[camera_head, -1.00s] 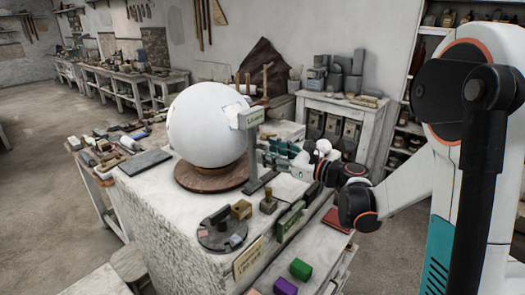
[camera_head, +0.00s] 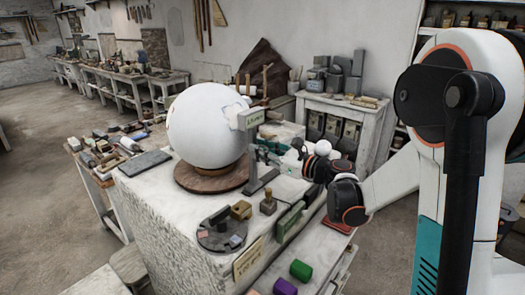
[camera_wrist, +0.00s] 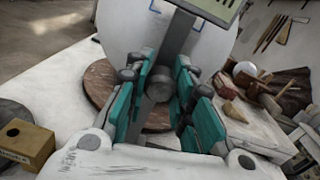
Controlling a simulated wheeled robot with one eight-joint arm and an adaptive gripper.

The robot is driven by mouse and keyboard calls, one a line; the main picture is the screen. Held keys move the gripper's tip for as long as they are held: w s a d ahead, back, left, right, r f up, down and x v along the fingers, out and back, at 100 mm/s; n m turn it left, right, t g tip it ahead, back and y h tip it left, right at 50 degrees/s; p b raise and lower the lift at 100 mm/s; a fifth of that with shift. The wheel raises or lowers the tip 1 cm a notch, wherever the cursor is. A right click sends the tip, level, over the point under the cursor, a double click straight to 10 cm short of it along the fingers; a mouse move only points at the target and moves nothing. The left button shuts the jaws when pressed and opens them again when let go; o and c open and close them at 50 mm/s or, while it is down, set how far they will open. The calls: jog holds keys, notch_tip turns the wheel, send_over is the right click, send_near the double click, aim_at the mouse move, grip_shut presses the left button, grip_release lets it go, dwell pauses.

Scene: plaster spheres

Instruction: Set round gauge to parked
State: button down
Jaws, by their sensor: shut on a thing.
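A large white sphere (camera_head: 205,128) rests on a round brown wooden base (camera_head: 200,180) on the pale bench. A grey upright post (camera_wrist: 178,38) with a pale green label (camera_head: 251,118) stands at the sphere's right side; I cannot tell whether this is the round gauge. My gripper (camera_wrist: 161,70) is shut on the post, its teal fingers on either side. A dark rounded end (camera_wrist: 158,88) shows between the fingers. A white patch with a blue outline (camera_head: 234,113) lies on the sphere behind the label. The label's writing is unreadable.
A dark round plate (camera_head: 222,236) with small blocks sits on the bench's near part. A wooden block (camera_head: 241,210), a stamp-like piece (camera_head: 268,204) and a green block (camera_head: 290,219) stand nearby. Wooden tools (camera_wrist: 268,92) lie beyond the gripper.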

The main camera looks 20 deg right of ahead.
jog(key=w+d+b, duration=0.2)
jog(key=w+d, duration=1)
jog(key=d, duration=0.4)
jog(key=shift+d, duration=0.2)
jog(key=c, duration=1.8)
grip_release()
jog(key=shift+r, duration=0.1)
jog(key=o, duration=0.5)
jog(key=shift+d, duration=0.15)
jog(key=shift+c, duration=0.2)
jog(key=v, duration=1.2)
